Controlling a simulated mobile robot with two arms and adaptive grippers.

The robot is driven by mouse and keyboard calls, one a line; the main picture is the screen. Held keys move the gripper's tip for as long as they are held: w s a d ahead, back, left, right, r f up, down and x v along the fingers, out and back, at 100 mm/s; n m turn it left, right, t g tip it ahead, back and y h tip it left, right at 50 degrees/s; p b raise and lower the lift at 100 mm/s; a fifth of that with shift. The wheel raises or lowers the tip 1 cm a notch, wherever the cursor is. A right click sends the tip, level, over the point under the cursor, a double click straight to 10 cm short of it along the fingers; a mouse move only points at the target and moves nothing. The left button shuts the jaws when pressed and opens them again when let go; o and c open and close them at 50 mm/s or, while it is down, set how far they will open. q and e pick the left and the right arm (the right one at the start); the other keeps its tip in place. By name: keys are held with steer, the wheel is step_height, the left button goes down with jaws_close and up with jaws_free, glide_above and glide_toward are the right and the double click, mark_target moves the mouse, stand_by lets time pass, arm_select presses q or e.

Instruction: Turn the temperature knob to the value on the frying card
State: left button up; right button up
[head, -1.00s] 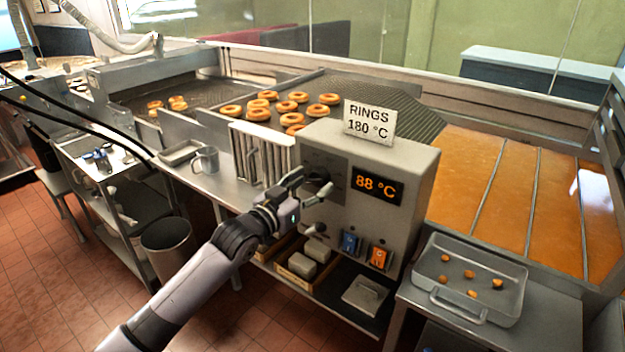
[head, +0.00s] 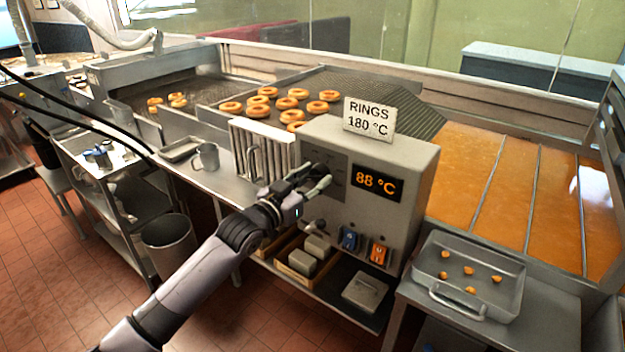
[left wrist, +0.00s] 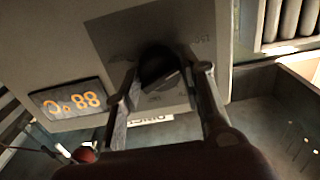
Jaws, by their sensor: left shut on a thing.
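The frying card (head: 369,118) stands on top of the grey control box (head: 413,170) and reads "RINGS 180 °C". The orange display (head: 377,184) on the box's front reads 88 °C; it also shows upside down in the left wrist view (left wrist: 72,102). My left gripper (head: 318,176) is at the dark panel left of the display. In the left wrist view its fingers (left wrist: 162,90) are on either side of the black temperature knob (left wrist: 157,64), shut on it. In the head view the gripper mostly hides the knob. My right gripper is not in view.
Below the panel are a smaller knob (head: 316,226), a blue switch (head: 349,239) and an orange switch (head: 379,252). A metal mug (head: 207,156) stands on the counter to the left. A tray (head: 512,292) with small dough pieces is at the right.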

arm_select(q)
steer(key=shift+c, duration=1.3)
steer(key=shift+m, duration=0.3)
